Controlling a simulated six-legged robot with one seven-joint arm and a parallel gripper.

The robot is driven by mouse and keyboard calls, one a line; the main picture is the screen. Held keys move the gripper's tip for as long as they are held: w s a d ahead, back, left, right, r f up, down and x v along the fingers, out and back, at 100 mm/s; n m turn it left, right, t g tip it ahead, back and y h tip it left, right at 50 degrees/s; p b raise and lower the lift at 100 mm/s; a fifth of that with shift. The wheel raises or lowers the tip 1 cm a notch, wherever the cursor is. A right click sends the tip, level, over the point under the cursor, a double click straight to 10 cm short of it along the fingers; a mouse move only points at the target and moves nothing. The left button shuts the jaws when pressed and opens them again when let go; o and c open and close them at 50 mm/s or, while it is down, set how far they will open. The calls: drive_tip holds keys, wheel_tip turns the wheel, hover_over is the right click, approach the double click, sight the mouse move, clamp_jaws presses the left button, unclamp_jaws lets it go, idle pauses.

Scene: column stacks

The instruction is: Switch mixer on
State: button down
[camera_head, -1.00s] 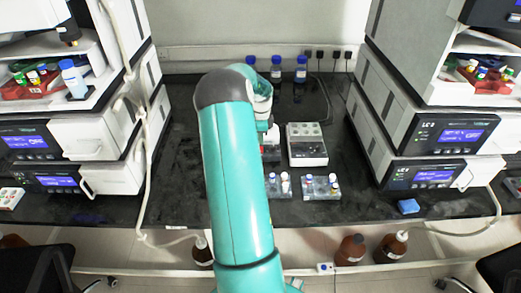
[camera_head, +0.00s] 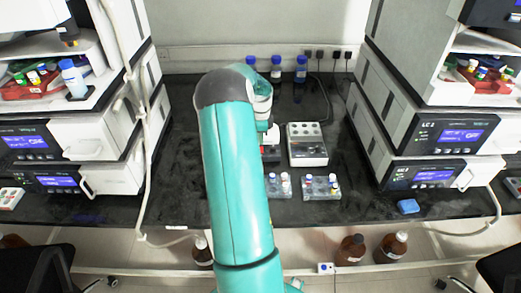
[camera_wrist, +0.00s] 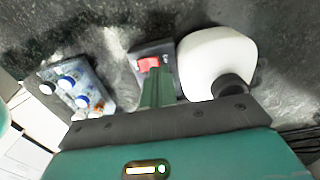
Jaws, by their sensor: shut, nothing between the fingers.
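The mixer shows in the wrist view as a white rounded body (camera_wrist: 208,52) with a dark round part, beside a dark base (camera_wrist: 170,50) bearing a red switch (camera_wrist: 147,64). My gripper (camera_wrist: 153,70) is shut, its green fingers together and empty. The fingertips are right at the red switch and cover part of it; I cannot tell whether they touch it or whether it is pressed. In the head view the mixer (camera_head: 272,133) is partly hidden behind my arm, with only some white, red and dark parts showing. My fingertips are hidden there.
A clear vial rack (camera_wrist: 82,84) stands left of the mixer in the wrist view. In the head view, a grey-white block (camera_head: 307,148) and another vial rack (camera_head: 321,187) stand to the right. Instrument stacks flank the black bench, with blue-capped bottles (camera_head: 276,70) behind.

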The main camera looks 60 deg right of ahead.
drive_tip(key=shift+f, duration=1.1)
idle(1.1)
drive_tip(key=shift+r, duration=2.6)
